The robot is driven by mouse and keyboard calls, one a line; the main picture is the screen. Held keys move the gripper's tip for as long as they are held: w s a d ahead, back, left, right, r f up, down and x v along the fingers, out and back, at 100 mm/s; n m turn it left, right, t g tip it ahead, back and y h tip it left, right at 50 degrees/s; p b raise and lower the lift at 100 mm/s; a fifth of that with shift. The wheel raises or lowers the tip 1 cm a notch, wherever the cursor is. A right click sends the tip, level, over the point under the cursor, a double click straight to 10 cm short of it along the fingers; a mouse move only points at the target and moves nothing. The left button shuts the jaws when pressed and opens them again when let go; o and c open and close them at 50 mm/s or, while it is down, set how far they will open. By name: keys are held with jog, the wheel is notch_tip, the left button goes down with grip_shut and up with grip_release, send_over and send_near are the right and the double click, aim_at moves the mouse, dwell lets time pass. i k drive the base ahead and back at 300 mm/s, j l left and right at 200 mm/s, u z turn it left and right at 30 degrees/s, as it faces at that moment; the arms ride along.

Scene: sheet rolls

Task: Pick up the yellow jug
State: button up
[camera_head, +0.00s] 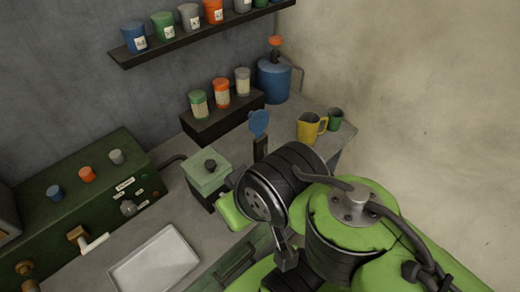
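The yellow jug (310,128) stands upright near the far right end of the grey counter (290,112). Its handle points right, towards a small green cup beside it. My green and black arm fills the lower right, in front of the counter. The jug is beyond the black arm joint and apart from it. My gripper's fingertips cannot be made out; the arm's end is hidden or too unclear to tell if it is open or shut.
A green cup (336,118) stands close right of the jug. A blue canister (273,80) is behind it. A black stand (214,122) with several containers is to the left. A green box (206,172) and white tray (155,265) are nearer. A wall shelf (200,36) hangs above.

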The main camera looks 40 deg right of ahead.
aim_at(313, 129)
jog(key=z, duration=1.2)
